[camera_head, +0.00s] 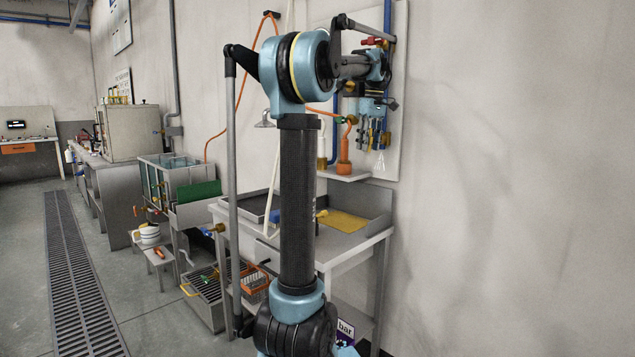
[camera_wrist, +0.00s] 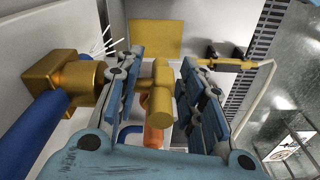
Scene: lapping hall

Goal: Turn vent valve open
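A brass valve body (camera_wrist: 70,82) on a blue pipe (camera_wrist: 32,135) is at the left of the wrist view. A brass stem runs right from it to a rounded brass crosspiece (camera_wrist: 160,98), which I take to be the vent valve's handle. My gripper (camera_wrist: 162,72) is open, with one finger on each side of this crosspiece. I cannot tell whether either finger touches it. The left finger hides part of the stem. In the head view my gripper (camera_head: 375,132) points down in front of the wall panel, and the valve cannot be made out clearly there.
An orange bottle (camera_head: 344,152) stands on a small shelf (camera_head: 343,176) below and left of my gripper. A red handle (camera_head: 373,41) is above it. A workbench with a yellow mat (camera_head: 343,221) is below. Another brass fitting (camera_wrist: 212,64) shows to the right in the wrist view.

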